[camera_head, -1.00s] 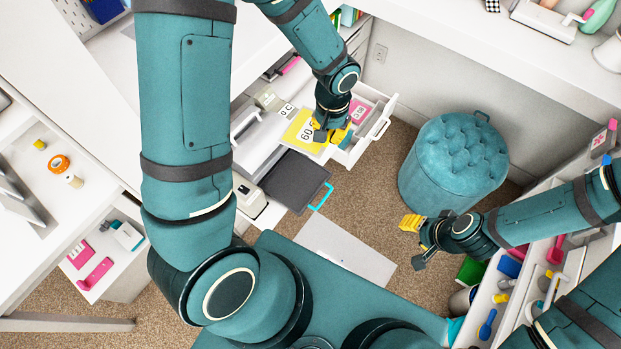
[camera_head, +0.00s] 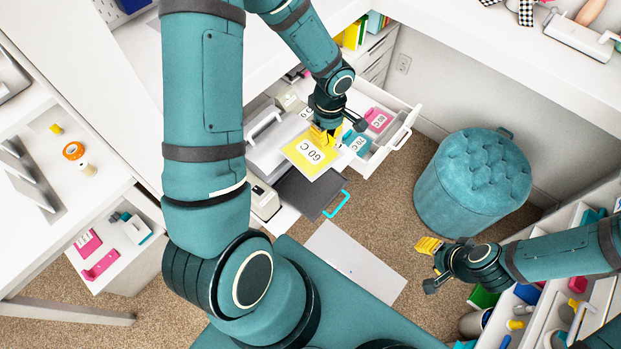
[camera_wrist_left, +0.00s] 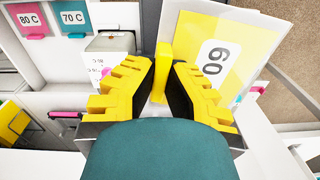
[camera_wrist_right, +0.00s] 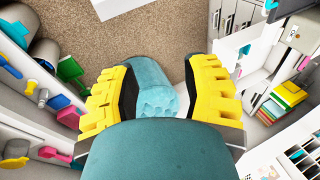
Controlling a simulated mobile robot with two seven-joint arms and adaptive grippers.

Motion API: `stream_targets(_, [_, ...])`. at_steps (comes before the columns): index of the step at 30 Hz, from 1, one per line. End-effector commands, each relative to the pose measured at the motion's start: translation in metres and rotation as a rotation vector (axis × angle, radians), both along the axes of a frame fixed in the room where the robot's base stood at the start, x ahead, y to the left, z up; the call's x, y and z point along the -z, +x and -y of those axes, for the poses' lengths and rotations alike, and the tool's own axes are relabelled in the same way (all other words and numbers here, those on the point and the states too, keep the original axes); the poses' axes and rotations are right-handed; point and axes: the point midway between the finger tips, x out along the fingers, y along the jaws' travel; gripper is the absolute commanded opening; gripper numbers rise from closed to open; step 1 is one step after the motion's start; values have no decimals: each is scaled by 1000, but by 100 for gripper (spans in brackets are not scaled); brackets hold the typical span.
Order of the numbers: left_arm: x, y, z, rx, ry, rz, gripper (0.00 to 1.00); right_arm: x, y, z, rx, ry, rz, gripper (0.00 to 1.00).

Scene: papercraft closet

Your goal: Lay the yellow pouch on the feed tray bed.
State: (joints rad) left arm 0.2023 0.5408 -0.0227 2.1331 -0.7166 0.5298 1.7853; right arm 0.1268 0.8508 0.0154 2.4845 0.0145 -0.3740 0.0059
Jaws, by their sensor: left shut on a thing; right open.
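The yellow pouch (camera_head: 300,151), labelled 60 C, is pinched at its upper edge by my left gripper (camera_head: 321,134). It overlaps the upper part of a dark grey flat bed with a cyan handle (camera_head: 300,194), which looks like the feed tray bed. I cannot tell whether they touch. In the left wrist view the left gripper (camera_wrist_left: 163,75) is shut on a yellow tab, and the pouch (camera_wrist_left: 235,25) spreads to the right, its white label partly cut off. My right gripper (camera_head: 429,265) is open and empty above the carpet.
An open drawer (camera_head: 404,128) holds pink and teal cards marked 80 C and 70 C, right of the pouch. A teal tufted stool (camera_head: 472,180) stands to the right. A pale flat panel (camera_head: 355,264) lies below the dark bed.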

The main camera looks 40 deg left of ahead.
Motion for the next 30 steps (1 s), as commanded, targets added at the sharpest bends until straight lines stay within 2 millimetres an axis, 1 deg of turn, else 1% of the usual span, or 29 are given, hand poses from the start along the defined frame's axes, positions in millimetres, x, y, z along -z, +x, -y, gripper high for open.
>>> stream_targets(1, [-4,0,-4,-46,1,-1,0,-5,1,0,2,0,2,47])
stream_targets(3, [-4,-1,-6,-94,3,-2,0,-6,1,0,3,0,2,47])
stream_targets(5, [-1,-1,-8,-117,4,-3,0,-5,1,0,3,0,1,47])
stream_targets(6, [4,-1,-8,-125,4,-3,0,-2,0,0,1,0,1,47])
stream_targets(8, [15,-1,-8,-129,4,-4,0,5,-1,0,-1,0,-3,47])
stream_targets(15, [75,-1,-8,-128,4,-5,0,38,-12,-2,-19,6,-27,47])
stream_targets(21, [119,-2,-9,-129,4,-5,0,60,-19,-3,-32,9,-41,47])
stream_targets(24, [133,-2,-8,-128,4,-5,0,66,-20,-3,-35,11,-46,47])
stream_targets(30, [142,-1,-8,-128,3,-3,0,69,-18,-3,-34,10,-41,47])
